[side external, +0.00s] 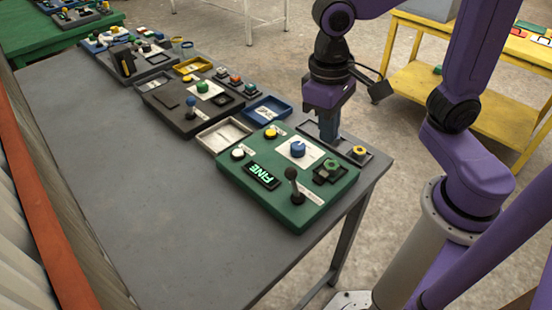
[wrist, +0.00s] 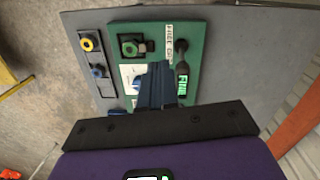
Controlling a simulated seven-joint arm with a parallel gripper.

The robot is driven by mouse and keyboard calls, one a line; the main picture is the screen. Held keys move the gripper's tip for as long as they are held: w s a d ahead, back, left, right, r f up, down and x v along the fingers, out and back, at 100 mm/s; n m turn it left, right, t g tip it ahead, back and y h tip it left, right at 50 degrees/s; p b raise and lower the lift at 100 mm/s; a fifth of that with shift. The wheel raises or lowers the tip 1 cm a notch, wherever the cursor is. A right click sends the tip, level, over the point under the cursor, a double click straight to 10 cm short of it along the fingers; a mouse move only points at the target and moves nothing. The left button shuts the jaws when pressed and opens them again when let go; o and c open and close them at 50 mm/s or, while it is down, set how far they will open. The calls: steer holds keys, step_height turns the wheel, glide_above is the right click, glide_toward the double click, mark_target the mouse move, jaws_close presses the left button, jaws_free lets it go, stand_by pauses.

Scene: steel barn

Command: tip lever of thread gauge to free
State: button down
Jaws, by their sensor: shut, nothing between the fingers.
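The thread gauge is a green panel (side external: 230,172) on the grey table, also seen in the wrist view (wrist: 207,40). Its lever (side external: 293,184) has a dark knob and stands up with a slight lean, beside a small white label. In the wrist view the lever (wrist: 182,58) is right of my fingers, next to a label (wrist: 170,42) that starts with "FREE". The lit display (side external: 262,175) reads "FINE". My gripper (side external: 329,132) is shut and empty, pointing down at the far right side of the panel, apart from the lever. Its fingers (wrist: 154,78) hide part of the panel in the wrist view.
The panel also carries a blue knob (side external: 298,149), a white button (side external: 237,153), a yellow button (side external: 271,132) and a green nut (side external: 331,165). A dark tray (side external: 373,154) with a yellow ring adjoins it. Other panels line the table behind. The near tabletop is clear.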

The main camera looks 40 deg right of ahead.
steer(key=w+a+m+g+h, duration=0.1)
steer(key=w+a+m, duration=0.3)
steer(key=w+m, duration=0.35)
steer(key=w+a+m+g, duration=0.1)
steer(key=w+a+m, duration=0.45)
steer(key=m, duration=0.35)
glide_toward(293, 182)
steer(key=w+f, duration=0.2)
steer(key=f, duration=0.1)
steer(key=w+f, duration=0.1)
steer(key=shift+w+a+f, duration=0.1)
steer(key=shift+a+f, duration=0.1)
steer(key=shift+f, duration=0.05)
steer(key=shift+s+d+f, duration=0.2)
steer(key=shift+s+d, duration=0.15)
steer(key=shift+s, duration=0.35)
